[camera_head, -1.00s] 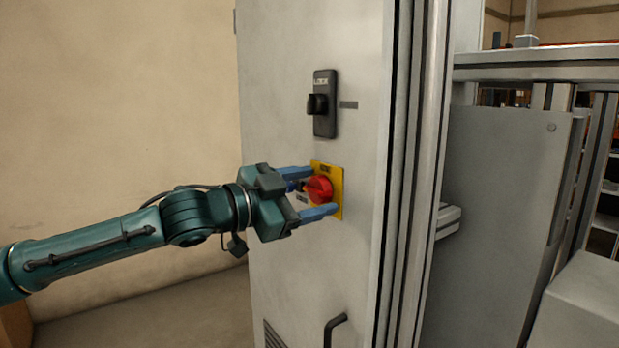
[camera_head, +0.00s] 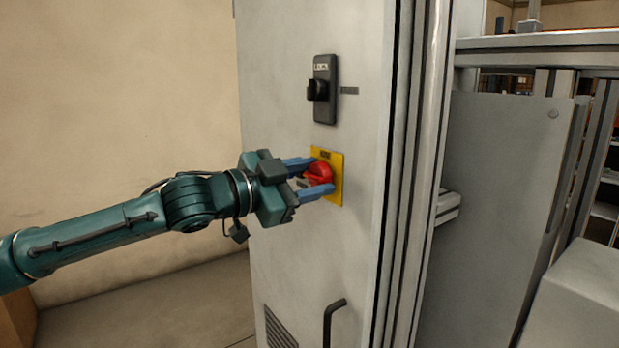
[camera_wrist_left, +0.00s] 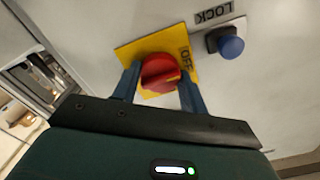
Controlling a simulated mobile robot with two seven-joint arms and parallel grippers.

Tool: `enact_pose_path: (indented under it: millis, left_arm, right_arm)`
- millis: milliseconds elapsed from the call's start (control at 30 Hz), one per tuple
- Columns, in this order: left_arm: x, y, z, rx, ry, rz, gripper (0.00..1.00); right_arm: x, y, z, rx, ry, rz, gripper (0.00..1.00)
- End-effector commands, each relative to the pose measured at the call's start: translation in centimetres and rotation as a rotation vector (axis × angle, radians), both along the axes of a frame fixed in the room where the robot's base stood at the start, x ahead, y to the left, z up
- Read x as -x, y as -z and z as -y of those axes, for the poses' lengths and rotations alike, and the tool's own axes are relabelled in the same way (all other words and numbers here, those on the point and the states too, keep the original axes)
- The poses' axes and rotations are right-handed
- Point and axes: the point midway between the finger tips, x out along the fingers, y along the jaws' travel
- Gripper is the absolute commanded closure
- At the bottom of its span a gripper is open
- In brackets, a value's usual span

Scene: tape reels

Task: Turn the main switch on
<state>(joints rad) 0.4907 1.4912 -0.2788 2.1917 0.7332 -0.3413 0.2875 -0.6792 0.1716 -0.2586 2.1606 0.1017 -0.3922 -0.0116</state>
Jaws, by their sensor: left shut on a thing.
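The main switch is a red rotary knob (camera_head: 318,174) on a yellow plate (camera_head: 337,190), on the front of a grey cabinet. In the left wrist view the red knob (camera_wrist_left: 160,74) sits between the two blue fingers, and the yellow plate (camera_wrist_left: 126,50) carries the word OFF beside it. My left gripper (camera_head: 318,177) is shut on the red knob, one finger on its upper side and one on its lower side. The fingers hide part of the knob's edges. My right gripper is in neither view.
A blue-capped button (camera_wrist_left: 229,46) with a LOCK label is near the yellow plate. A black handle (camera_head: 332,318) and a vent are lower down. Grey frames stand at right.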

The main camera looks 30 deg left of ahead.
Motion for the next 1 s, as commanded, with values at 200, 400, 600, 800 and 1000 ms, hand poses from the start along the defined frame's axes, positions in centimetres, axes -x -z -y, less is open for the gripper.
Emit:
enact_pose_path:
  millis: [200,400,600,800,1000]
  left_arm:
    - [0.0,0.0,0.1,-0.039,0.002,0.016,0.80]
    - [0.0,-0.1,0.1,-0.142,0.002,0.059,0.80]
    - [0.0,-0.1,0.1,-0.302,0.003,0.125,0.80]
    - [0.0,-0.1,0.1,-0.479,0.002,0.198,0.80]
    - [0.1,-0.1,0.1,-0.655,0.003,0.272,0.80]
  right_arm:
    - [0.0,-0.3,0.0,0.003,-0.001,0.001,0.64]
    - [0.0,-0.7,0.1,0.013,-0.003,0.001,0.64]
    - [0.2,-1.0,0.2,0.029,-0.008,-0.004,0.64]
    - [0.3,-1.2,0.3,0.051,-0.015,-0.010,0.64]
    - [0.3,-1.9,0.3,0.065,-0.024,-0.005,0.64]
